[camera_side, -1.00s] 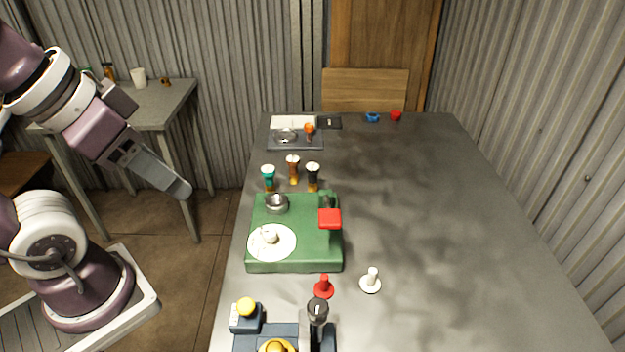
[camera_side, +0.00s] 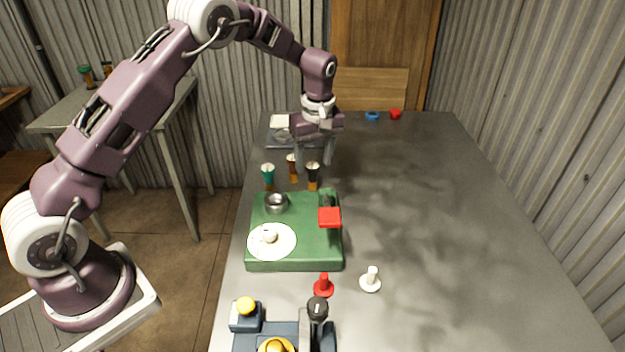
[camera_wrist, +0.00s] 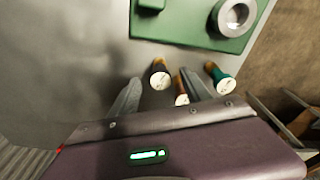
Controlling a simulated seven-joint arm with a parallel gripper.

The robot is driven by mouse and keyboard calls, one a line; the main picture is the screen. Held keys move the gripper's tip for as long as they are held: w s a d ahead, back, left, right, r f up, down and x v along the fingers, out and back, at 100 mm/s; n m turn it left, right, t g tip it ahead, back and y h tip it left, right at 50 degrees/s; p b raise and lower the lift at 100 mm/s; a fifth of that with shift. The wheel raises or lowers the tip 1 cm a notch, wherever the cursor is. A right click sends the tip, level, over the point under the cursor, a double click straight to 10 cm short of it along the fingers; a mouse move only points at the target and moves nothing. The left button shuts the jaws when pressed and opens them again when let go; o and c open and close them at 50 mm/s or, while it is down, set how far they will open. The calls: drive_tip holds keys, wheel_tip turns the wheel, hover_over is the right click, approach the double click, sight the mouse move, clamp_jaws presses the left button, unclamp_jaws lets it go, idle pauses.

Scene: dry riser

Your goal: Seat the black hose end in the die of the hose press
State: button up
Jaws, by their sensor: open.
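The black hose end (camera_side: 313,176) stands upright on the table with an amber lower part and pale top; it also shows in the wrist view (camera_wrist: 160,76). My gripper (camera_side: 314,163) is open and empty, pointing down above the hose ends. In the wrist view, the black hose end appears between and just beyond the fingers (camera_wrist: 160,92); contact cannot be told. The green-based device (camera_side: 295,260), apparently the hose press, carries a silver ring (camera_side: 276,205), likely its die, a white disc (camera_side: 285,251) and a red-topped lever (camera_side: 330,217). The ring looks empty (camera_wrist: 235,17).
A brown hose end (camera_side: 292,171) and a teal one (camera_side: 268,173) stand close left of the black one. Red (camera_side: 324,289) and white (camera_side: 371,282) pegged pieces stand in front of the green base. A blue device (camera_side: 285,332) is nearest. The table's right side is clear.

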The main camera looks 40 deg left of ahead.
sight(313, 166)
drive_tip(key=f, duration=0.4)
drive_tip(key=shift+w+a+f, duration=0.15)
drive_tip(key=shift+a+f, duration=0.1)
drive_tip(key=shift+a, duration=0.15)
drive_tip(key=shift+c, duration=0.5)
clamp_jaws()
drive_tip(key=shift+r, duration=0.15)
